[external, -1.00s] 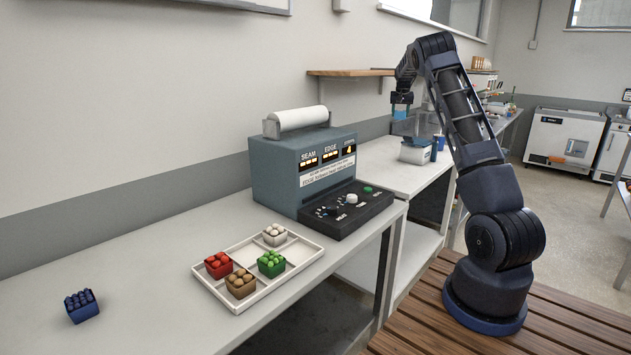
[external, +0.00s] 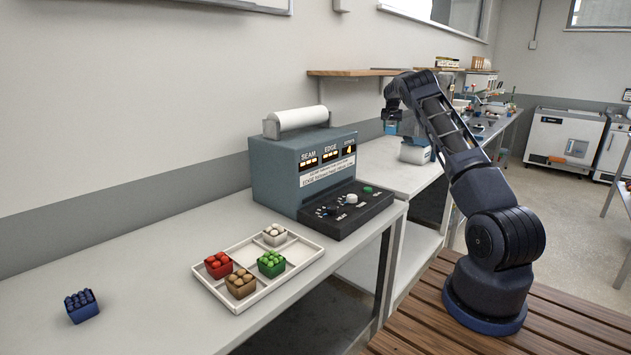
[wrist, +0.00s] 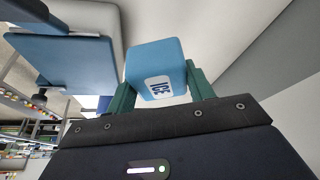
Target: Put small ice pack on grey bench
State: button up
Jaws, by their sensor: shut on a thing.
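The small ice pack (wrist: 152,56) is a light blue block with a white "ICE" label. In the wrist view it sits between the green fingers of my gripper (wrist: 160,70), which are shut on it. In the external view my gripper (external: 393,110) hangs over the rear light grey bench (external: 378,175), beyond the sealing machine, and the blue pack (external: 391,127) shows just below it. The pack looks held above the bench; its exact height is hard to tell.
A white box (external: 414,154) stands on the rear bench, close right of the held pack. A blue flat panel (wrist: 75,62) shows in the wrist view. The blue-grey machine (external: 290,170) and a tray of small cartons (external: 222,298) occupy the front bench. A wooden shelf (external: 350,73) is behind.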

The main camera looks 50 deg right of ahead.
notch_tip(320, 180, down, 14)
jog(key=shift+f, duration=0.25)
dwell(0.3)
jog(key=shift+f, duration=0.15)
jog(key=o, duration=1)
jog(key=v, duration=1.2)
jog(key=shift+r, duration=0.25)
